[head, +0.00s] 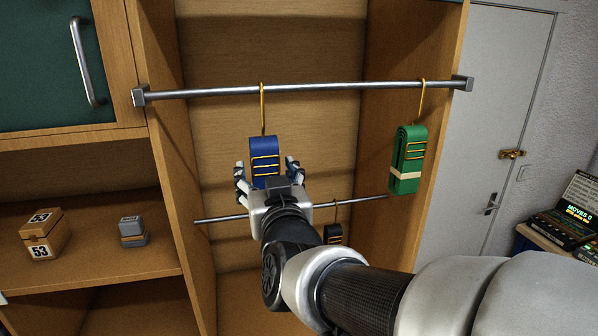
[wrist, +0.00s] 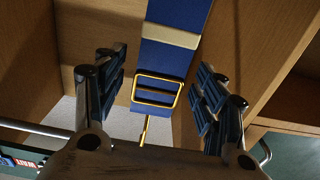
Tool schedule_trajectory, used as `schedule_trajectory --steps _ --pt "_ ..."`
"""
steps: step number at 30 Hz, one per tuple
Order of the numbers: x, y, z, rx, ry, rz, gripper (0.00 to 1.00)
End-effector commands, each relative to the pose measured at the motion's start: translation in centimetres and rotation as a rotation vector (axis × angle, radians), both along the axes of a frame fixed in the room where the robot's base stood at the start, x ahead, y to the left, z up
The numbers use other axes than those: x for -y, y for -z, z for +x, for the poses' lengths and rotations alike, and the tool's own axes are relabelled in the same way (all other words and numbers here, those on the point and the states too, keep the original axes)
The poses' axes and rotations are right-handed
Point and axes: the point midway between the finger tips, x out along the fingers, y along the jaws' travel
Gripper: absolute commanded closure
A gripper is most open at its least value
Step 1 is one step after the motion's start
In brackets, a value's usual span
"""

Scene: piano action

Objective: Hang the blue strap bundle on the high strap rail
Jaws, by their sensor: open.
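The blue strap bundle (head: 264,153) hangs upright below the high strap rail (head: 330,87) in the head view. Its yellow hook (head: 262,105) appears to be over the rail, left of the rail's middle. My gripper (head: 267,167) is open, with one finger on each side of the bundle's lower part. In the wrist view, the blue bundle (wrist: 174,55) with its cream band and yellow buckle shows between the spread fingers (wrist: 162,68). Gaps show on both sides of it. My gripper hides the bundle's lower end in the head view.
A green strap bundle (head: 408,160) hangs at the right end of the high rail. A lower rail (head: 222,219) crosses below, with a dark bundle (head: 333,233) on it partly behind my arm. Wooden cabinet walls (head: 172,150) stand on both sides. Left shelves hold small boxes (head: 42,233).

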Motion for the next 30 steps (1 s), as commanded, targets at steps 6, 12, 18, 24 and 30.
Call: schedule_trajectory --steps 6,12,18,24,30 --pt "1.3 -0.2 -4.6 0.004 -0.003 0.003 0.35" --pt "2.3 -0.2 -8.2 0.005 -0.002 0.002 0.35" --pt "2.9 0.0 -10.0 0.001 -0.001 0.001 0.35" --pt "4.0 5.5 -10.7 -0.11 -0.041 -0.016 0.35" --pt "8.2 18.6 -13.9 -0.43 -0.066 -0.08 0.35"
